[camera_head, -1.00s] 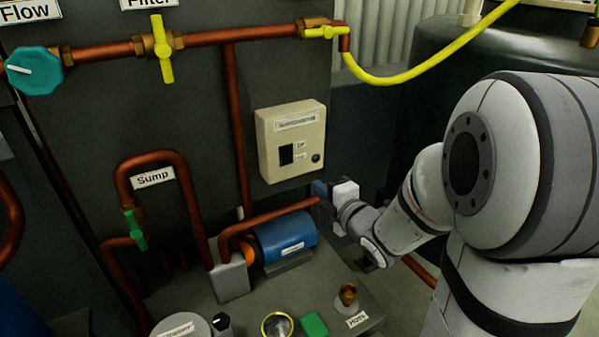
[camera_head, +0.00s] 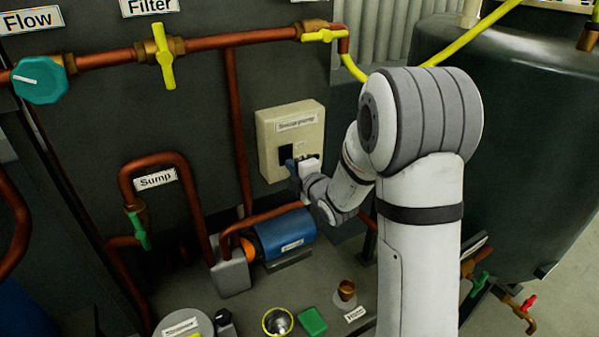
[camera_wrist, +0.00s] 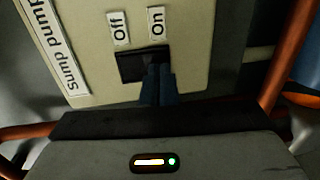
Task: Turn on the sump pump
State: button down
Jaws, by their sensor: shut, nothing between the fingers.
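The sump pump switch box (camera_head: 270,124) is cream-coloured and mounted on the dark panel. In the wrist view the box (camera_wrist: 190,62) has a "Sump pump" label, "Off" and "On" labels and a black switch (camera_wrist: 129,66). My gripper (camera_wrist: 158,70) has its blue fingers shut and empty, with the tips over the "On" side of the switch. I cannot tell whether they touch it. The fingers hide part of the switch, and its position is unclear. In the head view my gripper (camera_head: 290,167) is at the lower front of the box.
A blue motor (camera_head: 285,235) and copper pipes (camera_head: 237,130) lie below and left of the box. Yellow valves (camera_head: 164,54) and a green valve (camera_head: 138,226) sit on the pipes. A dark tank (camera_head: 535,140) stands at the right. A green block (camera_head: 313,320) is on the base.

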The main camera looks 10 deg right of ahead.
jog(key=shift+w, duration=0.1)
dwell(0.3)
jog(key=shift+w+a+f+t+b, duration=0.1)
jog(key=shift+w+t+b, duration=0.15)
jog(key=shift+b, duration=0.8)
jog(key=shift+s, duration=0.15)
jog(key=f+b+v, duration=0.3)
jog(key=v, duration=1)
jog(key=shift+s+d, duration=0.25)
jog(key=shift+s, duration=0.1)
